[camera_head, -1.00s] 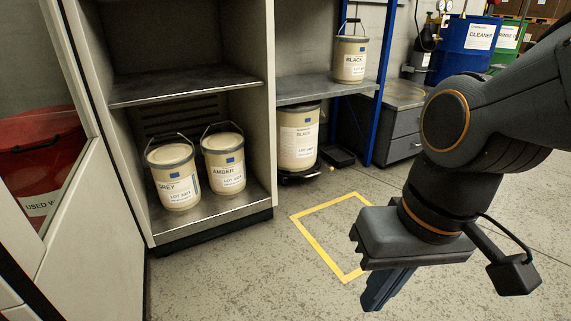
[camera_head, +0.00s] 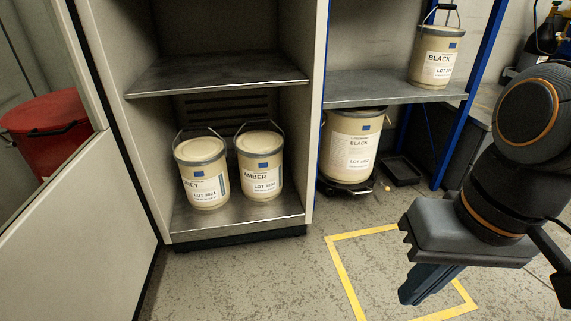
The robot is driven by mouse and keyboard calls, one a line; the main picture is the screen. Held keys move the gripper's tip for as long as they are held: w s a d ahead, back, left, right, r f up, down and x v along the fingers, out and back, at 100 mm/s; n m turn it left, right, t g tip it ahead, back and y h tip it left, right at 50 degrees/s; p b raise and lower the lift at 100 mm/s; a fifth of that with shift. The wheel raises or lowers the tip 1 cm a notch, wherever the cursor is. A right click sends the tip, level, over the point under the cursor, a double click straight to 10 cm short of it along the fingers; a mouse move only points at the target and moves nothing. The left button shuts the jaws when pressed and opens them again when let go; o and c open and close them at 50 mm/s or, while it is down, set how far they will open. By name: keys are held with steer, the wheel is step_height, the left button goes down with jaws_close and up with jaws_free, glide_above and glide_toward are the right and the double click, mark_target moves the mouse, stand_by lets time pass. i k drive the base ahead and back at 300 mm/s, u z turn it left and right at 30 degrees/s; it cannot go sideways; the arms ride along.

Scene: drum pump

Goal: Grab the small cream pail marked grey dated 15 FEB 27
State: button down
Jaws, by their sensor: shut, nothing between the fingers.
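A small cream pail marked GREY (camera_head: 202,174) stands upright on the cabinet's bottom shelf, at the left. Its wire handle is up, and its label shows a lot line, but the date is too small to read. A like pail marked AMBER (camera_head: 259,167) stands just to its right. My gripper (camera_head: 428,284) is at the lower right, over the floor outside the cabinet, well to the right of both pails. Its fingers point down, are shut and hold nothing.
The open cabinet has an empty middle shelf (camera_head: 215,72) above the pails. A larger BLACK pail (camera_head: 352,146) stands low to the right, and a small BLACK pail (camera_head: 436,57) sits on the blue rack's shelf. A yellow square (camera_head: 345,275) marks clear floor. A red bin (camera_head: 50,130) is at left.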

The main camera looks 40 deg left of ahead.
mark_target(201, 159)
steer(key=u, duration=0.55)
steer(key=i, duration=0.7)
steer(key=u, duration=1.2)
steer(key=i, duration=0.35)
steer(key=u, duration=0.3)
